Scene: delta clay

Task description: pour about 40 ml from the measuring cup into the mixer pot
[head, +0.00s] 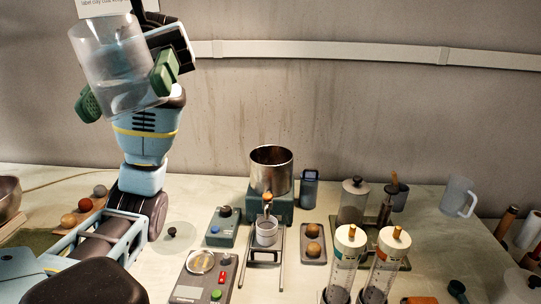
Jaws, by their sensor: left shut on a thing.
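A clear measuring cup (105,58) is held high at the upper left in the head view. It tilts a little, and some clear liquid seems to sit in its lower part. My left gripper (126,90) is shut on the cup, with a green pad on either side. The mixer pot (272,176), a shiny open metal pot, stands upright on a teal base in the middle of the table. The cup is well up and left of the pot, apart from it. The inside bottom of the pot is hidden. My right gripper is not in view.
Two capped cylinders (345,262), a lidded jar (353,203) and a frosted mug (458,197) stand to the right. A scale (200,277) is at front left. The air above the pot is clear.

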